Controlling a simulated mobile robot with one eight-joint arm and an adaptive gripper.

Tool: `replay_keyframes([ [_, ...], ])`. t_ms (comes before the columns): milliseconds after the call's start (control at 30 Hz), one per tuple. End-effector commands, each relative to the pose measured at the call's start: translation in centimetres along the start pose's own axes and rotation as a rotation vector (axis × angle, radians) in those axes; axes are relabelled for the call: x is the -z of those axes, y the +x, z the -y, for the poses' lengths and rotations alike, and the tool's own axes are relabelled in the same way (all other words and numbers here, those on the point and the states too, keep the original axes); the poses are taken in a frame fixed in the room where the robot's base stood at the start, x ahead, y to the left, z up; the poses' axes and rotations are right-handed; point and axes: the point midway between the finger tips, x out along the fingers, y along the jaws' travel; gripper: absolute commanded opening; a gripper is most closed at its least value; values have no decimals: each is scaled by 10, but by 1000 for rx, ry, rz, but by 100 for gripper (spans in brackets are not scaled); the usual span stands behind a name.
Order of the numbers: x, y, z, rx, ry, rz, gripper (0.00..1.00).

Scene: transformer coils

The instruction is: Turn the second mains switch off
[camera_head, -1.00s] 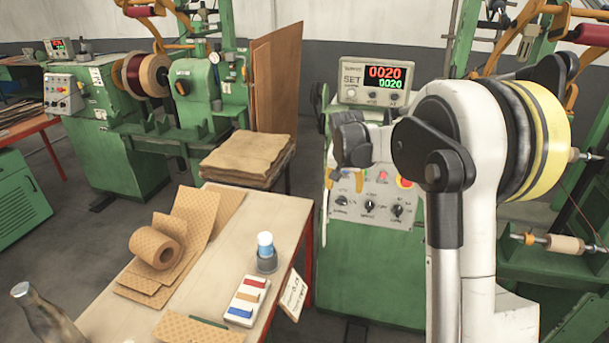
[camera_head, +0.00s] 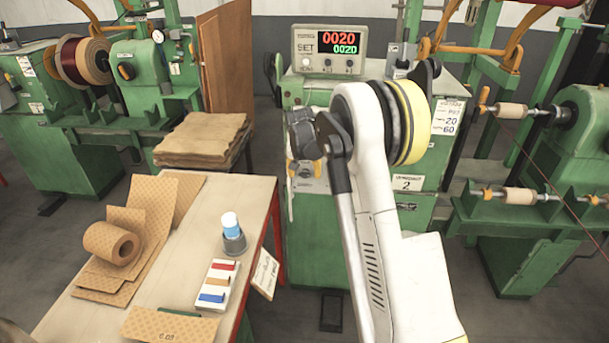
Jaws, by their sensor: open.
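The green winding machine with a white plate marked "2" (camera_head: 407,184) stands at the centre, beyond the table. Its control panel (camera_head: 308,186) is mostly hidden behind my arm; a small part with a yellowish patch and a dark knob shows. I cannot make out the mains switch. My gripper (camera_head: 304,139), a dark grey shape at the end of my white arm, is in front of the panel's upper left. Its jaws are open, though the fingertips are hard to see. I cannot tell whether it touches the panel.
A display box (camera_head: 329,50) reading 0020 stands on the machine. The table (camera_head: 190,240) at left carries brown paper rolls, a glue pot (camera_head: 233,236) and coloured strips. Brown sheets (camera_head: 203,138) are stacked behind it. Another green machine (camera_head: 575,150) stands at right.

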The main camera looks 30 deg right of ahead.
Motion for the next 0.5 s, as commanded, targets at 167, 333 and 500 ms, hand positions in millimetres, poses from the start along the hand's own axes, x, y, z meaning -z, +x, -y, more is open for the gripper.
replay_keyframes([
  [167,0,0,0,0,0,0,59],
  [333,0,0,0,0,0,0,15],
  [500,0,0,0,0,0,0,6],
])
